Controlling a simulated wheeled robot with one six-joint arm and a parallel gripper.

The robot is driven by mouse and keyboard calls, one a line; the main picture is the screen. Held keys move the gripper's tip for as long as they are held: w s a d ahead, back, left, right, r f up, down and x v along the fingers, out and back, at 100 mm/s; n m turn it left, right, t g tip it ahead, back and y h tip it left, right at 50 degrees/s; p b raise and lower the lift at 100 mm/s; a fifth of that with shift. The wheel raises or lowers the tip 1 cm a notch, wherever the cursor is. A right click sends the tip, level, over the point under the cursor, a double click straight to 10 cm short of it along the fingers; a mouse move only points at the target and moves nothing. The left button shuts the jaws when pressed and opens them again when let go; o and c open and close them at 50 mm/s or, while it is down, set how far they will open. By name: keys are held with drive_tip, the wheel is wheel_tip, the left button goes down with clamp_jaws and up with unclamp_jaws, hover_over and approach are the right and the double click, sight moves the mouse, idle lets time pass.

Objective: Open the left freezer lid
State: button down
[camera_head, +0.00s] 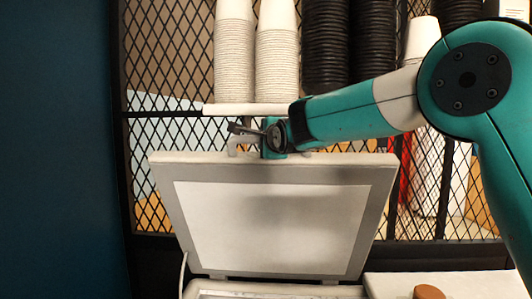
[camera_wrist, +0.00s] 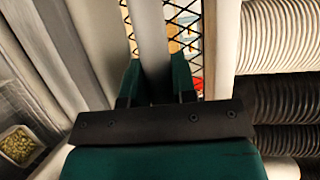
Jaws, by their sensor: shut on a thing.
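The left freezer lid (camera_head: 268,225) is raised and stands steeply tilted, its pale inner panel facing the head camera. My gripper (camera_head: 262,140) is at the lid's top edge, near the middle. In the wrist view, my gripper (camera_wrist: 156,82) has its two green fingers on either side of a pale grey bar, the lid's handle (camera_wrist: 150,30), and is shut on it. The lid hides much of the handle in the head view.
Stacks of white cups (camera_head: 234,60) and black cups (camera_head: 326,45) stand on a shelf (camera_head: 245,110) behind the lid, close to my arm. A black mesh (camera_head: 165,60) is at the back. A tub of yellowish bits (camera_wrist: 18,145) sits at the wrist view's left. A white surface (camera_head: 480,285) lies right.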

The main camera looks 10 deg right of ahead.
drive_tip(key=shift+s+a+f+b, duration=0.2)
drive_tip(key=shift+s+f+b, duration=0.3)
drive_tip(key=shift+s, duration=0.3)
drive_tip(key=c, duration=0.9)
unclamp_jaws()
drive_tip(key=shift+a, duration=0.1)
drive_tip(key=shift+s, duration=0.1)
drive_tip(key=s+b, duration=0.2)
drive_tip(key=s, duration=0.3)
drive_tip(key=s+d+r+b, duration=0.1)
drive_tip(key=s+b, duration=0.1)
drive_tip(key=s, duration=0.4)
drive_tip(key=s+r+b, duration=0.1)
drive_tip(key=s+b, duration=0.2)
drive_tip(key=s, duration=0.3)
drive_tip(key=shift+d, duration=0.15)
